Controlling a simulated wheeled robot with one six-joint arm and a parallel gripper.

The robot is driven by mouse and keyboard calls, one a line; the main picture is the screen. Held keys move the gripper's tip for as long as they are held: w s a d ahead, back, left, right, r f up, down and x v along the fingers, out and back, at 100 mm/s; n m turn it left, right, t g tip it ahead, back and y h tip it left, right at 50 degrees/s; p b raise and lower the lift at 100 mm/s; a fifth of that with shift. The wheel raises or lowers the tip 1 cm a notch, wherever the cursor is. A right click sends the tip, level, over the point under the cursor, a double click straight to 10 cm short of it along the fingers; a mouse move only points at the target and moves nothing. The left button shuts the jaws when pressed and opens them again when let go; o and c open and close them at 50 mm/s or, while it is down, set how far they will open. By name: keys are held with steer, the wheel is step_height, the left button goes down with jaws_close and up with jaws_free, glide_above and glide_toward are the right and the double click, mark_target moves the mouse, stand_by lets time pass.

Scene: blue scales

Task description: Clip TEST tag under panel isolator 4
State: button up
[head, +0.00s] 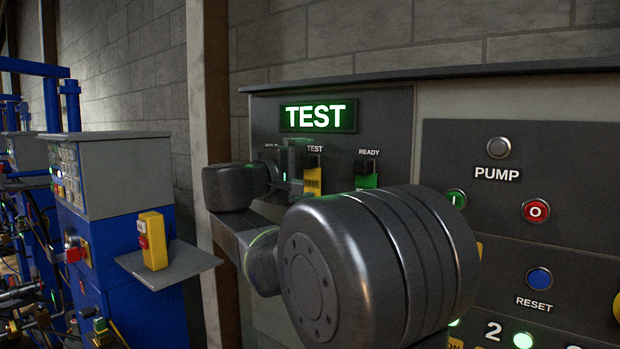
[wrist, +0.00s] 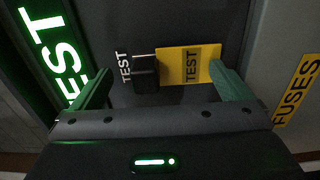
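The yellow TEST tag (head: 313,180) hangs from a small black clip (head: 313,160) under the printed word TEST on the panel. In the wrist view the yellow tag (wrist: 191,65) lies flat beside the black clip (wrist: 144,72). My gripper (head: 290,165) is in front of the panel by the tag, partly hidden by my arm. In the wrist view its green fingers (wrist: 160,76) are wide apart, with the clip and tag showing between them; the right finger overlaps the tag's end. I cannot tell whether it touches. Isolator 4 cannot be made out.
A green tag (head: 366,181) hangs under READY, right of the TEST tag. A lit TEST display (head: 317,116) is above. PUMP buttons and a blue RESET button (head: 538,278) are on the right panel. My arm covers the panel's lower middle. A blue machine (head: 125,200) stands left.

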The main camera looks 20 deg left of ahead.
steer(key=shift+f, duration=0.1)
jaws_close()
steer(key=shift+s, duration=0.15)
steer(key=shift+b+v, duration=0.55)
steer(key=shift+v, duration=2.2)
